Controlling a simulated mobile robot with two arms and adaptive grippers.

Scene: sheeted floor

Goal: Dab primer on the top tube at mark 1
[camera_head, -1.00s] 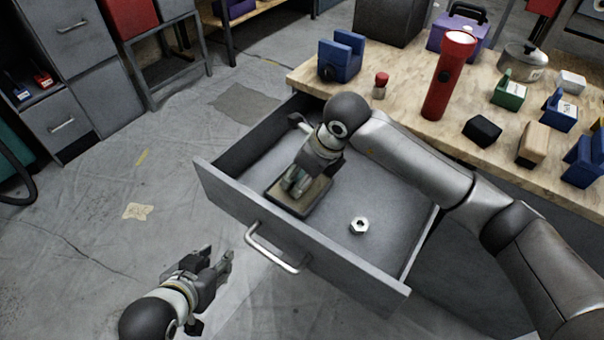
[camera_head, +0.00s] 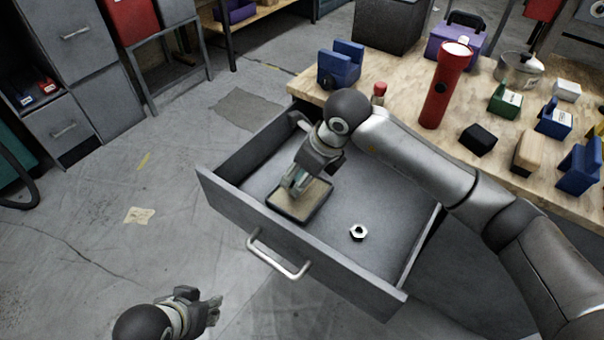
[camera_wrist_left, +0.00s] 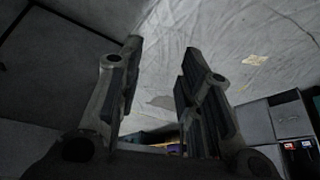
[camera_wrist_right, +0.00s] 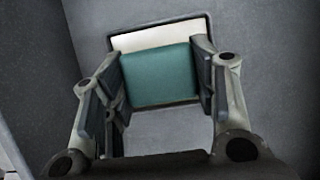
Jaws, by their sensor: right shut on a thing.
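My right gripper (camera_head: 296,183) is shut on a teal block (camera_wrist_right: 160,75) inside the open drawer. The block shows between both fingers in the right wrist view. It is over a shallow dark-rimmed tray with a pale cream surface (camera_head: 298,205), which also shows behind the block in the right wrist view (camera_wrist_right: 150,37). I cannot tell whether block and tray touch. My left gripper (camera_head: 212,311) is low in front of the drawer. Its fingers stand apart and empty in the left wrist view (camera_wrist_left: 158,85). I can make out no top tube or mark 1.
The grey drawer (camera_head: 390,205) also holds a hex nut (camera_head: 358,232). On the wooden bench (camera_head: 405,90) stand a red flashlight (camera_head: 442,90), a blue holder (camera_head: 340,66), a red-capped bottle (camera_head: 379,93) and several small blocks.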

